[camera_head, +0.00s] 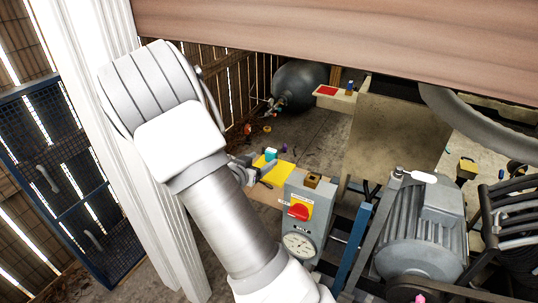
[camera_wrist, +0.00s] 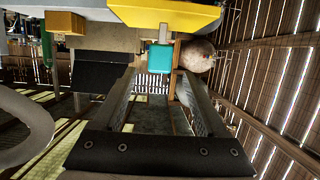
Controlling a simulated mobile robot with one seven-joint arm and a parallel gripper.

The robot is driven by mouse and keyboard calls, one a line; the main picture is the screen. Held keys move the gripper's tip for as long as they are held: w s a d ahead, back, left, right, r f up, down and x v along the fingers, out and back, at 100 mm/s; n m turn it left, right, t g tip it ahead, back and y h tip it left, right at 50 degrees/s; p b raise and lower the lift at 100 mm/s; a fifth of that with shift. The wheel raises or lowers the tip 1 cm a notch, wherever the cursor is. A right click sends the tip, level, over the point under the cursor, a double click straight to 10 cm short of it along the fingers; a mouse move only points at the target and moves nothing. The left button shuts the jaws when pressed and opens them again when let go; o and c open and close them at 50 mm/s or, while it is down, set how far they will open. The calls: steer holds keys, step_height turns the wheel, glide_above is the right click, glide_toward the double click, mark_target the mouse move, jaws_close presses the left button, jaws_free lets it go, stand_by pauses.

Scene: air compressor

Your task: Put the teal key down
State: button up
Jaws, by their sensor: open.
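The teal key (camera_wrist: 160,57) has a block-like teal head, with a narrow grey part showing between it and the yellow surface (camera_wrist: 165,12) in the wrist view. In the head view the teal key (camera_head: 271,154) shows at the far edge of the yellow surface (camera_head: 276,171). My gripper (camera_wrist: 158,76) is open, its two fingers apart with nothing clamped between them. The teal head lies just beyond the fingertips. In the head view my gripper (camera_head: 246,168) is beside the yellow surface, partly hidden by my arm. Whether the key touches the yellow surface is unclear.
A grey box with a red switch (camera_head: 299,211) and a gauge (camera_head: 299,245) stands close to my arm. A motor (camera_head: 420,235) is on the right. A white post (camera_head: 125,150) rises on the left, and a wooden beam (camera_head: 350,35) crosses above.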

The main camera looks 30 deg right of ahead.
steer(key=s+a+r+n+t+y, duration=0.1)
steer(key=a+r+n+y, duration=0.2)
steer(key=a+r+y, duration=0.45)
steer(key=s+a+r+n+t+y, duration=0.1)
steer(key=s+a+r+n+y, duration=0.25)
steer(key=a, duration=0.75)
steer(key=s+r+n+g, duration=0.2)
steer(key=s+r, duration=0.1)
steer(key=s, duration=0.7)
steer(key=s+a+r+n+g+y, duration=0.1)
steer(key=s+r+n+g, duration=0.1)
steer(key=s, duration=0.9)
steer(key=shift+s+r+n+y, duration=0.3)
steer(key=shift+r+n, duration=0.1)
steer(key=shift+n, duration=0.25)
steer(key=c, duration=0.4)
steer(key=shift+d, duration=0.1)
